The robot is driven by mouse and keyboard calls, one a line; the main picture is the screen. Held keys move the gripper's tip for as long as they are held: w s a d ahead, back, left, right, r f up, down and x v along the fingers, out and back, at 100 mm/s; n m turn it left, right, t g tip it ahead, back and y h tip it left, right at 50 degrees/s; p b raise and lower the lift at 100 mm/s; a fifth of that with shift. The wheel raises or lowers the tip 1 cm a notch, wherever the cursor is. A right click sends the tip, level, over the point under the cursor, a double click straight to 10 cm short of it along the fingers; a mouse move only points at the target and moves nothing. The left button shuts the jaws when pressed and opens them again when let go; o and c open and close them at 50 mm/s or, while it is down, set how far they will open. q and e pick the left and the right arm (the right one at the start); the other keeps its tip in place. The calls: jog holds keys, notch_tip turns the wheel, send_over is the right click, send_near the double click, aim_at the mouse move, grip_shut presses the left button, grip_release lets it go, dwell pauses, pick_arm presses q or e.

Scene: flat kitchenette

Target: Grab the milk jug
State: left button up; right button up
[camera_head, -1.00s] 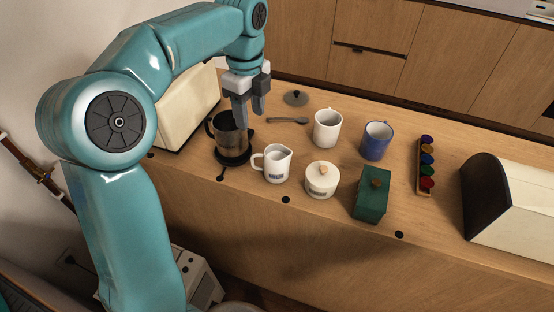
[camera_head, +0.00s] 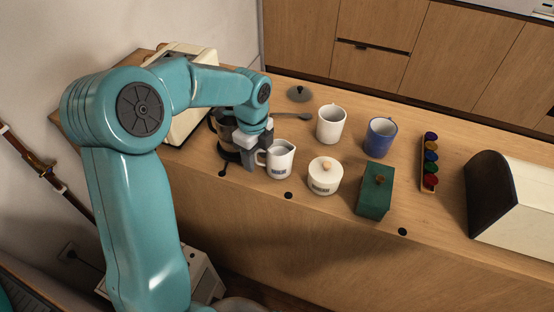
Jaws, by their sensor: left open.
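The milk jug (camera_head: 281,161) is a small white pitcher with a dark label, upright on the wooden counter. Its handle is on its left side and its spout points right. My left gripper (camera_head: 250,160) is open and lowered just left of the jug, at its handle. Whether a finger touches the handle, or the handle lies between the fingers, I cannot tell. The gripper partly hides a dark glass coffee pot (camera_head: 222,126) behind it. My right gripper is not in view.
A white lidded sugar bowl (camera_head: 323,178), a green box (camera_head: 375,193), a white mug (camera_head: 331,125) and a blue mug (camera_head: 380,139) stand to the right. A pod rack (camera_head: 427,165) and a bread bin (camera_head: 505,195) are farther right.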

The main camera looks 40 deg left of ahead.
pick_arm(q)
jog(key=shift+w+f, duration=0.1)
grip_shut()
dwell(0.5)
notch_tip(320, 180, up, 20)
jog(key=p, duration=0.1)
jog(key=shift+p, duration=0.35)
dwell(0.9)
dwell(2.5)
